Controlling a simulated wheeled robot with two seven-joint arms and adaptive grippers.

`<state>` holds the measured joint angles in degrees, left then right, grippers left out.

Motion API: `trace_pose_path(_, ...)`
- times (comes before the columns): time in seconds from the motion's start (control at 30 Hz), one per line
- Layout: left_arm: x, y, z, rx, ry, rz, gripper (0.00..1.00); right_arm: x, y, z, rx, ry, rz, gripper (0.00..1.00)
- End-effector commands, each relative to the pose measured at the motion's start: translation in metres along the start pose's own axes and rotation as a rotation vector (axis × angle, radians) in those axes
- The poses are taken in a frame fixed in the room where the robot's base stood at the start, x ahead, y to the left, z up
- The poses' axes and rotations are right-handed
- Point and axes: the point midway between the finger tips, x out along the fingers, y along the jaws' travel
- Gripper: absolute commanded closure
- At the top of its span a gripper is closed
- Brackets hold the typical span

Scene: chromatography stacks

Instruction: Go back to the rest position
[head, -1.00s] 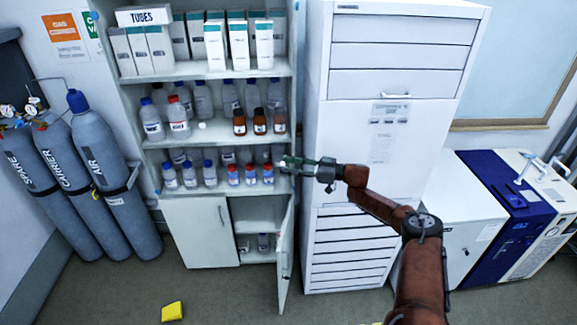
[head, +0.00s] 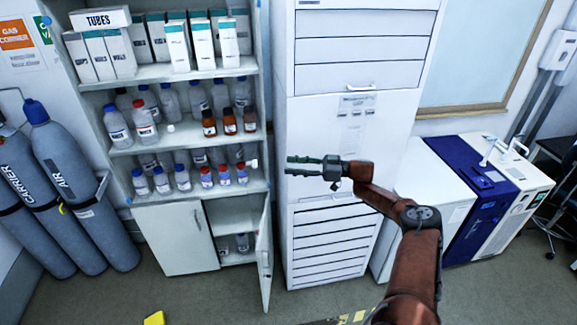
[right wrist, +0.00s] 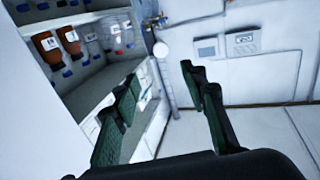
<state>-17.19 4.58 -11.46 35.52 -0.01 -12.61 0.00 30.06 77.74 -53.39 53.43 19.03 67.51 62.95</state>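My right gripper (head: 302,166) shows in the head view, its arm coming up from the bottom right. It is in front of the white drawer cabinet, to the right of the open shelves and apart from them. In the right wrist view its two dark green fingers (right wrist: 165,112) stand well apart with nothing between them. My left gripper is in neither view.
The shelf unit (head: 168,83) holds boxes and bottles; a small white item (head: 252,162) is at its lower row's right end. Its lower door (head: 264,255) stands open. The drawer cabinet (head: 350,150) is close behind my right gripper. Gas cylinders (head: 75,185) stand left.

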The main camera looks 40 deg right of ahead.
Motion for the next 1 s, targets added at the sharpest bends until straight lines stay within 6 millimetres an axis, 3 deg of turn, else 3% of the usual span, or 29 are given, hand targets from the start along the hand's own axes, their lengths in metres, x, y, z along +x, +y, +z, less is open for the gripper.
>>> trace_pose_path(0.43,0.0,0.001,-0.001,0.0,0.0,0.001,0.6,0.0,0.0,0.0,0.0,0.0,0.0,0.6)
trace_pose_path(0.57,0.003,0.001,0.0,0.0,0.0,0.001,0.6,0.004,0.002,0.019,0.001,-0.005,0.018,0.6)
trace_pose_path(0.67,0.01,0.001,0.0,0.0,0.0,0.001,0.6,0.01,0.005,0.065,0.001,-0.022,0.062,0.6)
trace_pose_path(0.77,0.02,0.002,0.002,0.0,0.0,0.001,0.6,0.015,0.009,0.132,-0.003,-0.054,0.136,0.6)
trace_pose_path(0.8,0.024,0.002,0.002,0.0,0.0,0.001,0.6,0.016,0.009,0.162,-0.004,-0.072,0.169,0.6)
trace_pose_path(1.0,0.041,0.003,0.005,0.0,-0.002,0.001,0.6,0.007,-0.001,0.308,-0.004,-0.186,0.327,0.6)
